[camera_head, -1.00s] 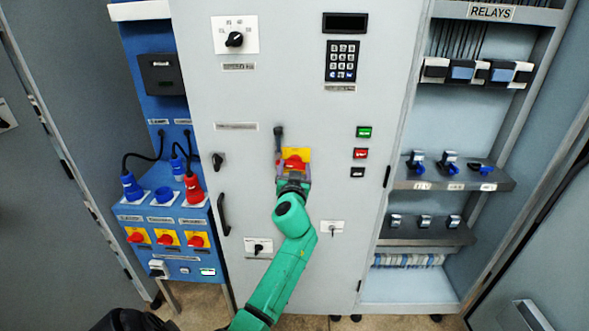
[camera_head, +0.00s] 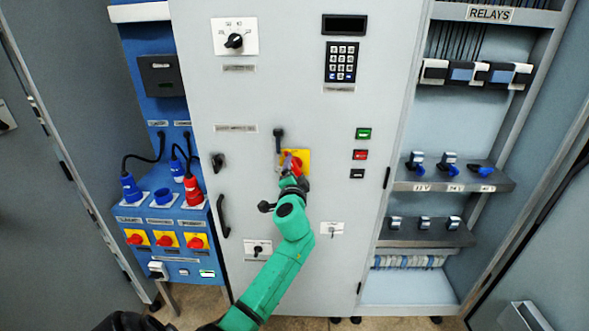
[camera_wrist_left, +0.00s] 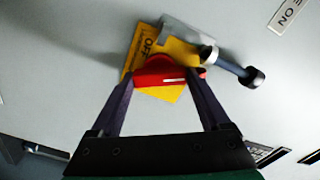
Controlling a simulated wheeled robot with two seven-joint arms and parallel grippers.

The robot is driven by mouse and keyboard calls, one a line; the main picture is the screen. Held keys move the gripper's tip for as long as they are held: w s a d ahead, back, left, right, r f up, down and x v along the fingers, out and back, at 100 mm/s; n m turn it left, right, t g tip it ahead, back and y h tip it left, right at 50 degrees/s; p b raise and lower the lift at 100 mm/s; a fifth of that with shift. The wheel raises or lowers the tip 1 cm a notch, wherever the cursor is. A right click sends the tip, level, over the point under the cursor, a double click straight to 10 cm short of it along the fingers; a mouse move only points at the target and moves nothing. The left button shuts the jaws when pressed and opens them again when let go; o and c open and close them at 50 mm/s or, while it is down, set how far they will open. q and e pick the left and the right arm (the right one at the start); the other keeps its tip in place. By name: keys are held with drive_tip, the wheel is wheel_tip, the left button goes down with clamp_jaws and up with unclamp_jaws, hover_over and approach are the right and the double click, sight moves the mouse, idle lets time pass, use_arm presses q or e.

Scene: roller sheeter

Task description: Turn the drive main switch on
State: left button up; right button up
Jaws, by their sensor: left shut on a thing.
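The main switch is a red knob (camera_wrist_left: 168,72) on a yellow plate (camera_head: 303,156) on the grey cabinet door. The plate also shows in the left wrist view (camera_wrist_left: 150,42), where "OFF" is readable on it. My left gripper (camera_head: 291,166) is at the knob. In the left wrist view its two dark fingers (camera_wrist_left: 163,79) are shut on the red knob, one on each side. The knob is partly hidden by the gripper in the head view. My right gripper is not in view.
A dark lever handle (camera_head: 278,140) stands just left of the plate; in the wrist view a lever with a black ball end (camera_wrist_left: 235,69) is close to the right finger. Green and red buttons (camera_head: 362,143) are to the right. Three similar red-yellow switches (camera_head: 166,239) are on the blue panel.

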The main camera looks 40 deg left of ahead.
use_arm(q)
drive_tip(key=m+p, duration=0.1)
drive_tip(key=m, duration=0.4)
drive_tip(key=shift+m, duration=0.3)
drive_tip(key=shift+f, duration=0.1)
idle(0.3)
drive_tip(key=o, duration=1.2)
drive_tip(key=b+v, duration=0.2)
drive_tip(key=v, duration=1.2)
drive_tip(key=shift+s+d+b, duration=0.2)
drive_tip(key=shift+b, duration=0.2)
